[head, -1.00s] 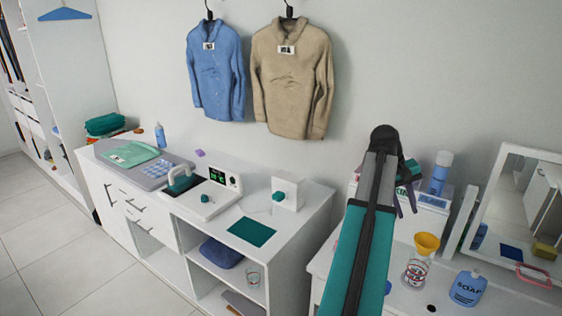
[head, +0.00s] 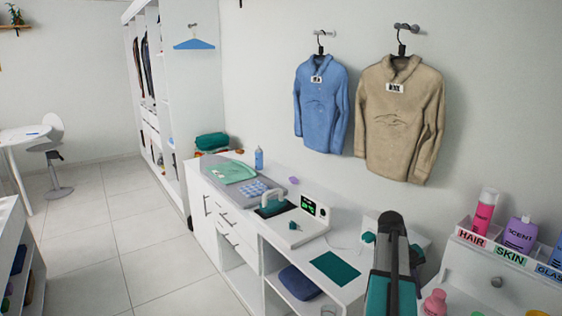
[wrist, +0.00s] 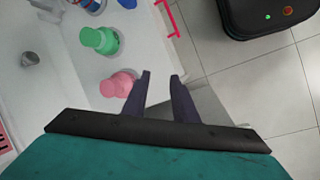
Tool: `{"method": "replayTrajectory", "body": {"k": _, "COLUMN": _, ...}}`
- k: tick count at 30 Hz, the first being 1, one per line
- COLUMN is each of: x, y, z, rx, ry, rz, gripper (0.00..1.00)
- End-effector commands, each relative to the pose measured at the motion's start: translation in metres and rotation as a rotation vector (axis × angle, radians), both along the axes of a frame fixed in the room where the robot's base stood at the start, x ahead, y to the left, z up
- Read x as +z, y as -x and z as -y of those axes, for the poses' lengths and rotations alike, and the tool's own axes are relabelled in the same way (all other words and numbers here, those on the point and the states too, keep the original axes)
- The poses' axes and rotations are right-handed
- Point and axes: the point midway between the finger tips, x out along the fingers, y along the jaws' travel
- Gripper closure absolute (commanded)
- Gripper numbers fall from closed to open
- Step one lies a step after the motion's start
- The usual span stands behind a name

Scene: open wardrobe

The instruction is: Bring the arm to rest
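My arm (head: 393,265), teal with dark links, rises from the lower edge of the head view, right of centre. My gripper (wrist: 161,80) shows in the wrist view with its two dark fingers apart and nothing between them. It is over the edge of a white counter (wrist: 70,95), with floor beyond on the right. A pink bottle (wrist: 117,84) stands just left of the fingers, apart from them as far as I can tell. In the head view my gripper is mostly hidden behind the arm.
A green-capped bottle (wrist: 98,40) stands on the counter. In the head view, a white cabinet (head: 262,225) carries an iron (head: 272,203); blue (head: 320,105) and beige (head: 400,115) shirts hang above.

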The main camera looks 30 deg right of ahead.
Motion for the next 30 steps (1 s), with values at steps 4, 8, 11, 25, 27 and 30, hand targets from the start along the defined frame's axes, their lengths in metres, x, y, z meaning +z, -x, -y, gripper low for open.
{"method": "replayTrajectory", "body": {"k": 4, "x": -0.045, "y": -0.030, "z": -0.044, "rx": 0.083, "ry": -0.053, "rz": -0.032, "gripper": 0.74}}
{"method": "replayTrajectory", "body": {"k": 8, "x": -0.080, "y": -0.051, "z": -0.081, "rx": 0.149, "ry": -0.092, "rz": -0.059, "gripper": 0.74}}
{"method": "replayTrajectory", "body": {"k": 11, "x": -0.106, "y": -0.062, "z": -0.111, "rx": 0.197, "ry": -0.122, "rz": -0.079, "gripper": 0.74}}
{"method": "replayTrajectory", "body": {"k": 25, "x": -0.221, "y": -0.081, "z": -0.253, "rx": 0.390, "ry": -0.237, "rz": -0.170, "gripper": 0.74}}
{"method": "replayTrajectory", "body": {"k": 27, "x": -0.237, "y": -0.078, "z": -0.274, "rx": 0.413, "ry": -0.253, "rz": -0.183, "gripper": 0.74}}
{"method": "replayTrajectory", "body": {"k": 30, "x": -0.258, "y": -0.072, "z": -0.303, "rx": 0.447, "ry": -0.273, "rz": -0.202, "gripper": 0.74}}
